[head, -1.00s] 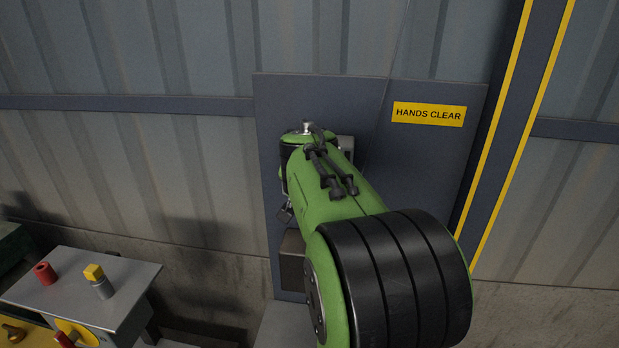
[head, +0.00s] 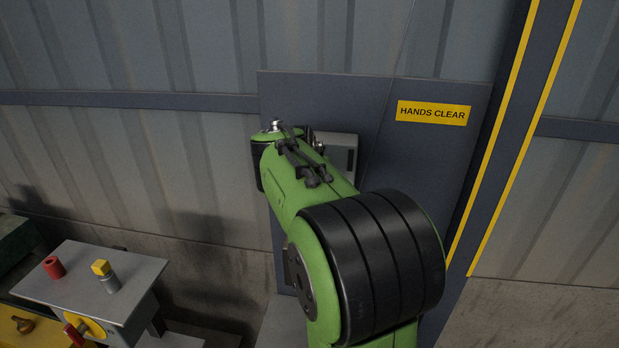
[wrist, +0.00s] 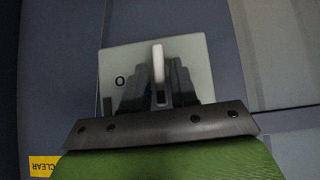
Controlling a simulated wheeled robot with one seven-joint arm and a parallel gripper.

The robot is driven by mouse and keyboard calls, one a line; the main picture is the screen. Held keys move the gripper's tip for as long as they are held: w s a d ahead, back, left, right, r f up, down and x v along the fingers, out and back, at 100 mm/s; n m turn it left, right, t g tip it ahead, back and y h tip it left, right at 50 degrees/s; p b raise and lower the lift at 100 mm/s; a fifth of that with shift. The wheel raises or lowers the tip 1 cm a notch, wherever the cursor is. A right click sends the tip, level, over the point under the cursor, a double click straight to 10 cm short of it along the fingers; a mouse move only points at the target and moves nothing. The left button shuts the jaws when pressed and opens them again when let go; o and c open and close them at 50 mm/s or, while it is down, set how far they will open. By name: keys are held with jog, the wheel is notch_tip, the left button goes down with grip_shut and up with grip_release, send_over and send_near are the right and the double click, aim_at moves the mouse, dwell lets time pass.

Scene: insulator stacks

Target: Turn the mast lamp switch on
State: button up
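The switch's pale box (head: 342,152) is fixed to a dark wall panel. In the head view it shows to the right of my arm's far end, partly covered by it. In the wrist view the pale plate (wrist: 194,52) carries an "O" mark on its left, and a light lever (wrist: 158,62) stands at its middle. My gripper's dark fingers (wrist: 159,88) show on both sides of the lever, close to it. I cannot tell whether they touch or grip it. In the head view my green arm hides the gripper.
A yellow HANDS CLEAR sign (head: 433,112) is on the panel to the right. A grey console (head: 75,280) with a red knob (head: 54,267) and a yellow-topped knob (head: 104,274) stands at the lower left. A yellow-striped post (head: 510,130) rises at the right.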

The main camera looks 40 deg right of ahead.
jog(key=shift+o, duration=0.6)
jog(key=shift+r, duration=0.15)
jog(key=p+v, duration=0.2)
jog(key=v, duration=1.3)
jog(key=shift+a+r, duration=0.2)
